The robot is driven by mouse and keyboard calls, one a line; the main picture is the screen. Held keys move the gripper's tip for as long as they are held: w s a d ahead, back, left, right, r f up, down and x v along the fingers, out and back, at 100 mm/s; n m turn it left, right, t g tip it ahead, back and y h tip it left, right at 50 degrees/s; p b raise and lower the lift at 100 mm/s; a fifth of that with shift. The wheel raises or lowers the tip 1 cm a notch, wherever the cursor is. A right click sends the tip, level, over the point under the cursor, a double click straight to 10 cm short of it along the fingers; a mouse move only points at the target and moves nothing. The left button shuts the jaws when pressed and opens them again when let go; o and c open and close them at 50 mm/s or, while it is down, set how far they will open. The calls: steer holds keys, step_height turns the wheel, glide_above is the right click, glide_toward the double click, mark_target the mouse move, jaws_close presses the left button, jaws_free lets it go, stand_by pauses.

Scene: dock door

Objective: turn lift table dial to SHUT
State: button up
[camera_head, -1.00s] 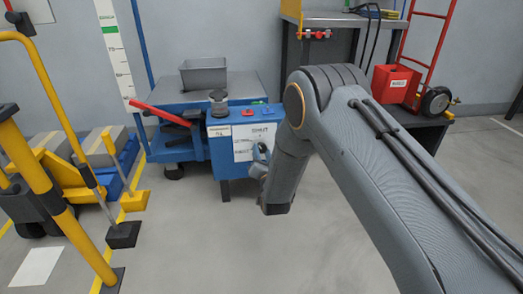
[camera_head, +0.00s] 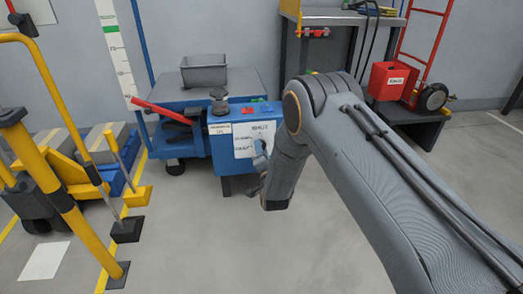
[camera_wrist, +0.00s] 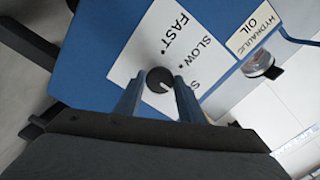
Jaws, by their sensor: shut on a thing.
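The lift table's control box (camera_head: 222,157) is blue with a white label plate on its front. In the wrist view the dial (camera_wrist: 155,75) is a small round black knob with a pale pointer mark, slanting to the lower right. The plate (camera_wrist: 130,65) reads FAST, SLOW and a word starting with S, the rest hidden by a finger. My gripper (camera_wrist: 157,90) has its two blue-grey fingers shut on the dial, one on each side.
A hydraulic oil label (camera_wrist: 255,28) and a clear-topped fitting (camera_wrist: 258,64) are beside the plate. A grey bin (camera_head: 204,71) sits on the lift table (camera_head: 170,98). The floor in front is clear.

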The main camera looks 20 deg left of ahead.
steer(key=shift+s, duration=0.1)
steer(key=o, duration=1)
steer(key=shift+p+v, duration=1.55)
steer(key=shift+v, duration=2.3)
